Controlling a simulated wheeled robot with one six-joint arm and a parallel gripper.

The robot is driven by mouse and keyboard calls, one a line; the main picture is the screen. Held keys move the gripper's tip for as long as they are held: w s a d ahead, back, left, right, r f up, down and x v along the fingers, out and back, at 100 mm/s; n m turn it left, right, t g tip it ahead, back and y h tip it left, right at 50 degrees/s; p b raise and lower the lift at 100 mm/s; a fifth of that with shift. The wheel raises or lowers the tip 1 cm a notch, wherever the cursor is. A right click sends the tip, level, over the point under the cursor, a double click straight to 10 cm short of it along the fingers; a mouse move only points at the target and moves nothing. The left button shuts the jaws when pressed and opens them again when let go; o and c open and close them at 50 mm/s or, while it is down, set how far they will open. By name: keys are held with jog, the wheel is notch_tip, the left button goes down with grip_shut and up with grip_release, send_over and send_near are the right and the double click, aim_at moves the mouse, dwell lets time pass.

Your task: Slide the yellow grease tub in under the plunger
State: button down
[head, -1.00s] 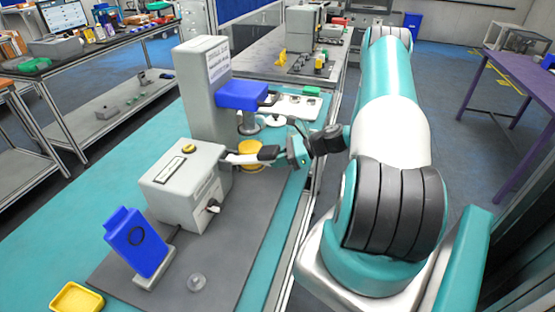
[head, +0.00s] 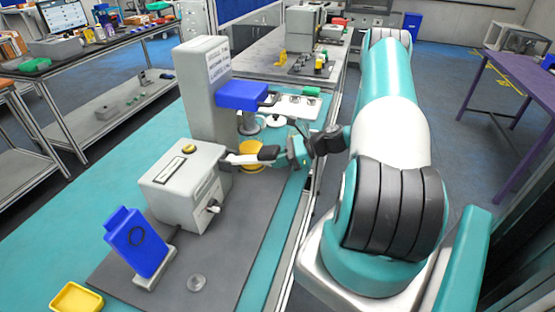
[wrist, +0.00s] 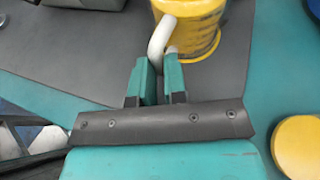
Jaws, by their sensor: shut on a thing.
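The yellow grease tub (head: 251,158) stands on the grey plate by the base of the grey press (head: 205,85). The plunger (head: 248,124) hangs below the press's blue head (head: 242,95), above and close to the tub; I cannot tell whether they line up. In the wrist view the tub (wrist: 203,32) is scuffed, with a white handle (wrist: 159,42) on its near side. My gripper (wrist: 157,68) is shut on that handle. It also shows in the head view (head: 296,152), to the right of the tub. The plunger is not identifiable in the wrist view.
A grey box (head: 188,185) with a yellow button stands just left of the tub. A blue device on a stand (head: 137,242) and a yellow tray (head: 76,298) are nearer. A round yellow thing (wrist: 299,146) lies at the wrist view's right edge.

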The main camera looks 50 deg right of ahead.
dwell(0.4)
jog(key=c, duration=1.1)
grip_release()
jog(key=b+v, duration=0.3)
jog(key=v, duration=1.4)
jog(key=shift+s+b, duration=0.25)
jog(key=shift+b, duration=0.15)
